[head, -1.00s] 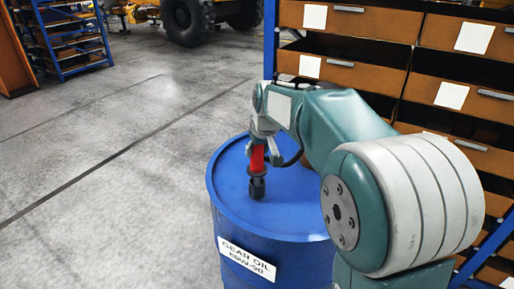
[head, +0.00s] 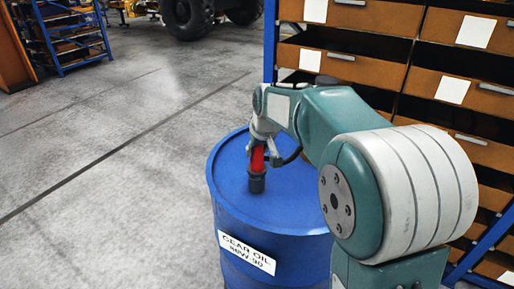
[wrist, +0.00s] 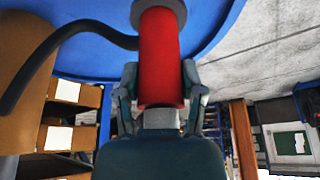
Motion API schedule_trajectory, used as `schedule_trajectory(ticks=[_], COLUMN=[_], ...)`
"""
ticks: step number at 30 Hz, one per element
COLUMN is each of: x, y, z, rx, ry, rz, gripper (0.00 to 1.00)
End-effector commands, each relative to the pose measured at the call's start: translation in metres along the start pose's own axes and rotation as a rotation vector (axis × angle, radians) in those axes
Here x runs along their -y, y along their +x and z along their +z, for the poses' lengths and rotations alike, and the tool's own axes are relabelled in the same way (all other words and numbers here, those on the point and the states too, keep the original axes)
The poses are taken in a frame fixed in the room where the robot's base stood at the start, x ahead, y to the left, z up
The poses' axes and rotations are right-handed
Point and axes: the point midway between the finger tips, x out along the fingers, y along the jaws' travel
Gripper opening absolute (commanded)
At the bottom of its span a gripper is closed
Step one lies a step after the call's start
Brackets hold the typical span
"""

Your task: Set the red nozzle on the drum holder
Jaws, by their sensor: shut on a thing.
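The red nozzle (head: 257,160) stands upright over the blue drum, its lower end meeting the dark holder (head: 257,184) on the drum top. In the wrist view, the nozzle (wrist: 160,60) runs from between my fingers up to the grey holder ring (wrist: 158,14) at the top edge. I cannot tell how deep its tip sits in the holder. My gripper (head: 262,143) is shut on the nozzle's upper part; in the wrist view its fingers (wrist: 162,100) lie on both sides of it.
The blue drum (head: 285,212), labelled gear oil, stands on the grey floor. A shelf rack with brown bins (head: 345,65) rises behind and right of it, close to my arm. The floor (head: 110,150) to the left is clear. A blue rack and a large wheel stand far back.

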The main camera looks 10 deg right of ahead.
Motion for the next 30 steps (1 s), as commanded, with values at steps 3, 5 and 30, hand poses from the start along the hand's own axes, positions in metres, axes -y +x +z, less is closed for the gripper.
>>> schedule_trajectory(ticks=[3, 5, 30], x=[0.0, 0.0, 0.0], y=[0.002, 0.003, 0.014], z=[0.0, 0.001, 0.006], rx=[-0.002, -0.003, -0.002], ry=[0.0, 0.0, 0.0], rz=[0.0, 0.0, 0.0], gripper=[0.11, 0.11, 0.91])
